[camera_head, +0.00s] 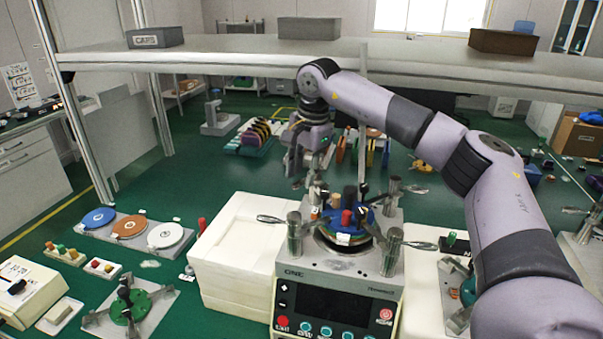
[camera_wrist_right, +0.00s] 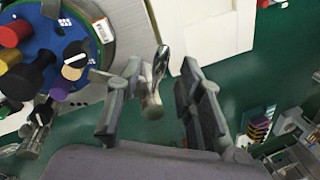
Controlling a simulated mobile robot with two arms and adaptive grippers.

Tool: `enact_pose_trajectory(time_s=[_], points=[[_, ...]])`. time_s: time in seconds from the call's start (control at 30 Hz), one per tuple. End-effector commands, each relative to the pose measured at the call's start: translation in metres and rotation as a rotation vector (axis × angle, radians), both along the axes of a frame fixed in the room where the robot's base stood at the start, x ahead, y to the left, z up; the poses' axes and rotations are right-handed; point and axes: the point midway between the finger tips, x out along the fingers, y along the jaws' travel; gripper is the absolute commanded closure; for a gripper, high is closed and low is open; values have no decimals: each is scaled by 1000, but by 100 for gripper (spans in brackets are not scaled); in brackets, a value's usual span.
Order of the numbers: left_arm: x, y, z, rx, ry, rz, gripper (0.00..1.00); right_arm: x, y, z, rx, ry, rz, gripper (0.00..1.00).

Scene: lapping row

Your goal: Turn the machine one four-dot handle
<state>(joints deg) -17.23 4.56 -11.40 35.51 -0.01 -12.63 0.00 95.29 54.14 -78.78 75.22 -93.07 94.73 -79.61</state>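Machine one (camera_head: 338,270), a white bench unit with a dark screen and a "ONE" label, stands at centre front. A blue round plate (camera_head: 330,228) with coloured knobs lies on top. Metal posts with lever handles surround it: front left (camera_head: 294,236), front right (camera_head: 391,252) and back right (camera_head: 393,192). The back-left one is largely hidden in the head view. My right gripper (camera_head: 300,172) is over the back-left corner. In the right wrist view its fingers (camera_wrist_right: 158,108) are apart, with a silver lever handle (camera_wrist_right: 158,68) showing between them; contact is unclear.
A grey overhead shelf (camera_head: 230,45) carrying boxes spans the scene behind. White blocks (camera_head: 235,255) stand left of the machine. Blue, orange and white discs (camera_head: 130,227) and a green round fixture (camera_head: 130,305) lie at left.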

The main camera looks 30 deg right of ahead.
Motion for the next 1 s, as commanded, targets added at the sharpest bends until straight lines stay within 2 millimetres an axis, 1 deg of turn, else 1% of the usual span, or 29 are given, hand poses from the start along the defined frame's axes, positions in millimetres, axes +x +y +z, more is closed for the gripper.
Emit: enact_pose_trajectory(time_s=[0.07,0.17,0.47,0.9,0.97,1.0], points=[[0,0,2,0,0,0,100,1,0,-7,0,2,0,66],[0,0,3,0,0,0,100,2,0,-12,0,0,0,66],[0,0,2,0,0,-1,100,3,0,-14,0,0,0,67],[0,0,2,0,-1,-1,100,3,1,-14,0,0,0,96],[0,0,2,0,-1,-1,100,3,1,-14,0,0,0,100],[0,0,2,0,-1,-1,100,3,1,-14,0,0,0,100]])
